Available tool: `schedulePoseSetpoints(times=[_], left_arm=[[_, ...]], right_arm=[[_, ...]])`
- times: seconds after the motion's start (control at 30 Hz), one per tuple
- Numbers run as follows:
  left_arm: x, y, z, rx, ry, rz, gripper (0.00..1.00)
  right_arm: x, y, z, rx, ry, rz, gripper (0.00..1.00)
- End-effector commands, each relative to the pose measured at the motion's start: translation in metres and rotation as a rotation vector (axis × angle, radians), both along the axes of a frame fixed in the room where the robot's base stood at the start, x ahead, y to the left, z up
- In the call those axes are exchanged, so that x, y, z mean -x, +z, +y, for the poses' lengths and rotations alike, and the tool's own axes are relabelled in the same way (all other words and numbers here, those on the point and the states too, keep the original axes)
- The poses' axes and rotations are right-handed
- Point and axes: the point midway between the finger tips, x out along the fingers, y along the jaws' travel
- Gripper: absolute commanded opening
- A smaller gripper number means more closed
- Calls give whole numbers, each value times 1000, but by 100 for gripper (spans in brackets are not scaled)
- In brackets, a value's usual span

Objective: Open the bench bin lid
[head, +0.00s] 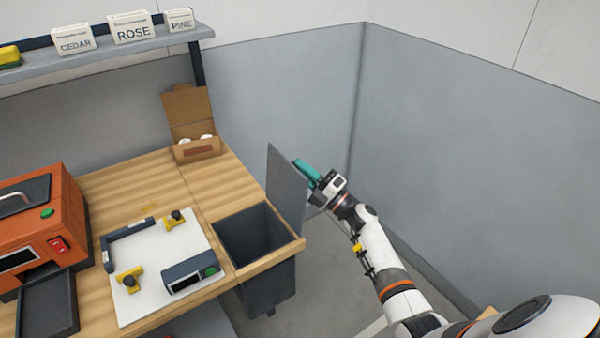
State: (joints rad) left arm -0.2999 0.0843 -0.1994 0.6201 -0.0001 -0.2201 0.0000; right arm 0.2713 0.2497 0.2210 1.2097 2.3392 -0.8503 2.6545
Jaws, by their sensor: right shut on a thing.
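The bench bin (266,283) is a dark grey box set into the right end of the wooden bench, and its empty-looking inside shows from above. Its grey lid (286,188) stands raised, about upright, along the right side of the opening. My right gripper (306,173), with teal fingers, is at the lid's right side, near its upper part, and is shut on the lid. The exact grip point is hidden behind the lid. My left gripper is not in view.
An orange machine (40,222) and a white board with yellow clamps (150,288) are on the bench (226,180). An open cardboard box (190,125) stands at the back. A shelf (100,57) holds labelled blocks. Grey walls (440,150) enclose the right side.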

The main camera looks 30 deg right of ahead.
Motion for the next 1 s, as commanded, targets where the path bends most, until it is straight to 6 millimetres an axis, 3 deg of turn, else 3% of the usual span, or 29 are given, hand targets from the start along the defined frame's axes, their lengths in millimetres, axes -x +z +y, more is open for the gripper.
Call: schedulePoseSetpoints(times=[0.37,0.4,0.5,0.83,1.0], left_arm=[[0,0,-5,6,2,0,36],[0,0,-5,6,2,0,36],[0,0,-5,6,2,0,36],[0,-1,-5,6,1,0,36],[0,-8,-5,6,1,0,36]], right_arm=[[0,-1,1,-5,2,2,0],[0,-1,1,-5,2,1,26],[0,-1,0,-5,2,1,42],[2,-2,-1,-4,1,2,44],[19,-13,-9,-3,-1,2,44]])
